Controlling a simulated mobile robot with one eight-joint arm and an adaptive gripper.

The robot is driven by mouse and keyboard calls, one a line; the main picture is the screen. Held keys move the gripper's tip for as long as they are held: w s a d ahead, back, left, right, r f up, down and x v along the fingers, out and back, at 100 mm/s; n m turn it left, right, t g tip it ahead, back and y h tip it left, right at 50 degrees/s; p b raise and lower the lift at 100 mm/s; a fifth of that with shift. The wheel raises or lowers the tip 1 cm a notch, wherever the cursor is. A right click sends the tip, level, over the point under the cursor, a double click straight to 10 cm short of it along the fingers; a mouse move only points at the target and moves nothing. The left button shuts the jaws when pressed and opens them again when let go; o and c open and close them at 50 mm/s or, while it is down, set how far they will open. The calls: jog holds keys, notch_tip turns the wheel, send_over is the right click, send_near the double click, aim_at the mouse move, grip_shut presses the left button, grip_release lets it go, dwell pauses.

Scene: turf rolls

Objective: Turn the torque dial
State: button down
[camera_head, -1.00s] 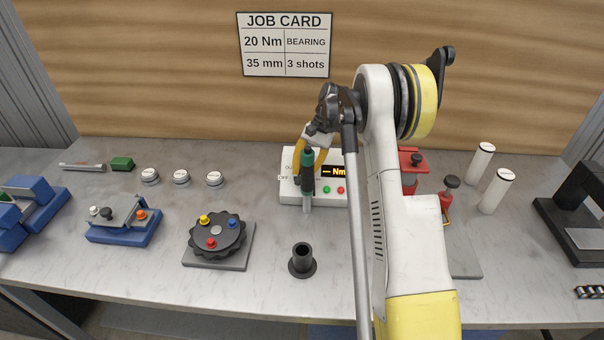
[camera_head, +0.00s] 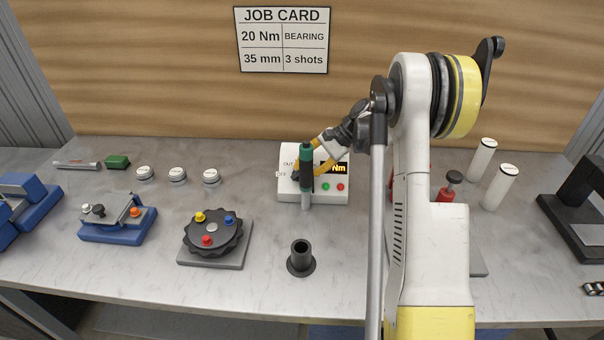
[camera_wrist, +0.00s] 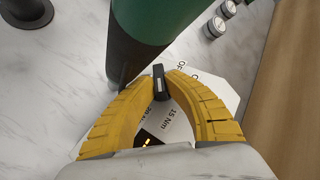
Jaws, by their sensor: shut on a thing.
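The torque dial (camera_wrist: 160,84) shows in the wrist view as a small black bar-shaped knob with a pale line, on a white face with labels reading OFF, 15 Nm and another partly hidden value. My gripper (camera_wrist: 163,80) has its two yellow fingertips shut on this knob. In the head view the dial belongs to a white control box (camera_head: 331,200) at the back middle of the bench. The box has a display with yellow "Nm", a green and a red button. The green and black driver (camera_head: 306,170) stands upright in front and hides the dial and fingertips there.
The driver looms close beside my fingers in the wrist view (camera_wrist: 138,35). A black cup-like holder (camera_head: 301,258) and a black knobbed wheel (camera_head: 212,232) stand nearer the front. White capped jars (camera_head: 211,177) stand left of the box. The job card (camera_head: 283,40) reads 20 Nm.

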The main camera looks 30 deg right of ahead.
dwell(0.3)
jog(key=c, duration=1.4)
grip_release()
jog(key=v, duration=1.2)
jog(key=shift+s+f, duration=0.1)
jog(key=shift+s, duration=0.05)
